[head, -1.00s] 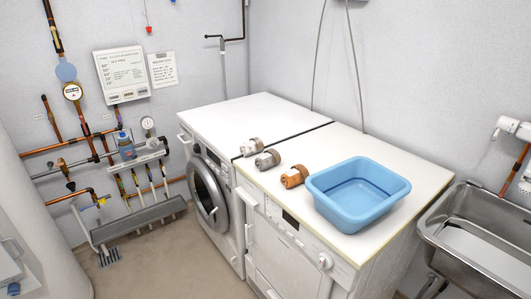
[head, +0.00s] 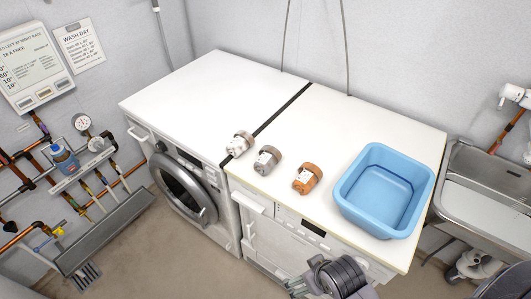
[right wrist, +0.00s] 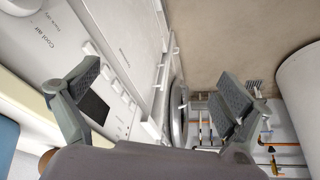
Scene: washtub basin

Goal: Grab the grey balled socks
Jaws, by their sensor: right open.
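The grey balled socks (head: 267,159) lie on the white top of the right-hand machine, near its front edge. They sit between a whitish-brown ball (head: 240,145) and an orange-brown ball (head: 307,178). My right gripper (head: 310,277) is low at the bottom of the head view, in front of the machine and well apart from the grey socks. In the right wrist view my right gripper (right wrist: 165,88) has its two fingers wide apart with nothing between them. The grey socks are not visible in that view. My left gripper is not in view.
A blue basin (head: 345,207) stands on the right part of the machine top (head: 330,120). A steel sink (head: 492,165) is at the far right.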

